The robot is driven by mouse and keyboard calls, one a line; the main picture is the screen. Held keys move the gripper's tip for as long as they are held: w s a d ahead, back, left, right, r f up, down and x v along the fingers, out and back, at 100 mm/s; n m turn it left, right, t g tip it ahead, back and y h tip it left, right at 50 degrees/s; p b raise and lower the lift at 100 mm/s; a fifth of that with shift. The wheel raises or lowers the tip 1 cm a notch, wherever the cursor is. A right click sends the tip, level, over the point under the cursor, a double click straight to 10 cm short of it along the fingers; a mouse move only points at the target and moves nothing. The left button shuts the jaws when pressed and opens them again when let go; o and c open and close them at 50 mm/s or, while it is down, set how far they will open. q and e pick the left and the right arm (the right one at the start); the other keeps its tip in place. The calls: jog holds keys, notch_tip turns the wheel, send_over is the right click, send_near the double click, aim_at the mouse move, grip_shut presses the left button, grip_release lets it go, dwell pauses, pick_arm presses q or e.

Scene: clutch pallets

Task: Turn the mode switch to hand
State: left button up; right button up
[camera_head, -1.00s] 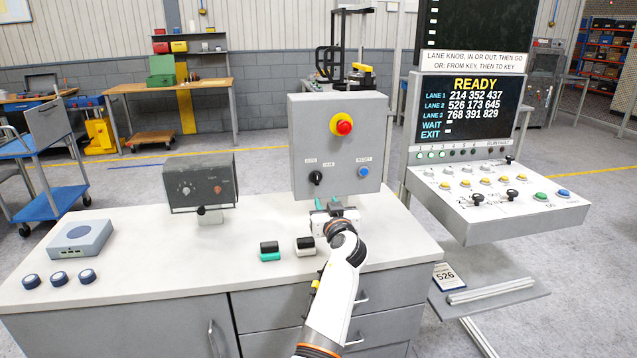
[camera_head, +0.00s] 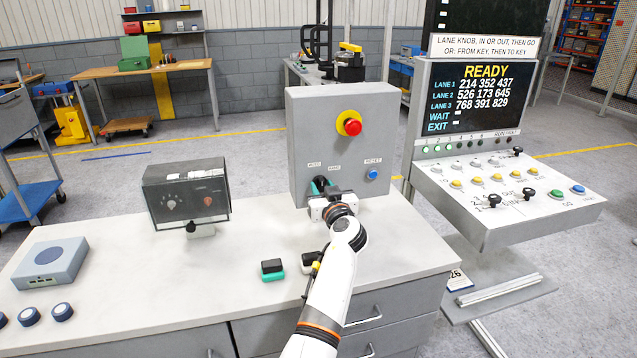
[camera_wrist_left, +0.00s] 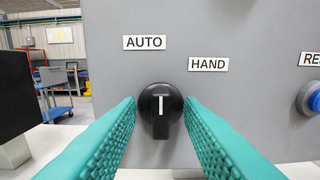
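The mode switch (camera_wrist_left: 161,112) is a black knob with a white pointer line, on the grey panel of a control box (camera_head: 307,115). Its line stands upright, toward the AUTO label (camera_wrist_left: 144,43); the HAND label (camera_wrist_left: 208,64) is up and to the right. My left gripper (camera_head: 323,186) is at the box front and hides most of the switch in the head view. In the left wrist view its teal fingers (camera_wrist_left: 160,106) are open on either side of the knob, with narrow gaps. My right gripper is not in view.
A red emergency button (camera_head: 353,127) and a blue reset button (camera_head: 373,174) are on the same panel. A dark meter box (camera_head: 186,190) stands to the left. A green-and-black block (camera_head: 272,270) lies on the bench near my arm. A console (camera_head: 505,200) stands at the right.

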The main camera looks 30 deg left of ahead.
pick_arm(q)
jog(key=shift+d+r, duration=0.1)
jog(key=shift+d, duration=0.1)
grip_shut()
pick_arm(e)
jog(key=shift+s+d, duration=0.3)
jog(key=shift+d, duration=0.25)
pick_arm(q)
jog(key=shift+m, duration=0.4)
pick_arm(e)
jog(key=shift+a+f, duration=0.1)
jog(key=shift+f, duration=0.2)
pick_arm(q)
jog(key=shift+m+b, duration=0.7)
jog(key=shift+m, duration=0.3)
jog(key=m, duration=0.2)
jog(key=shift+m, duration=0.3)
jog(key=m, duration=0.2)
jog(key=shift+r+m, duration=0.1)
jog(key=shift+m, duration=2.2)
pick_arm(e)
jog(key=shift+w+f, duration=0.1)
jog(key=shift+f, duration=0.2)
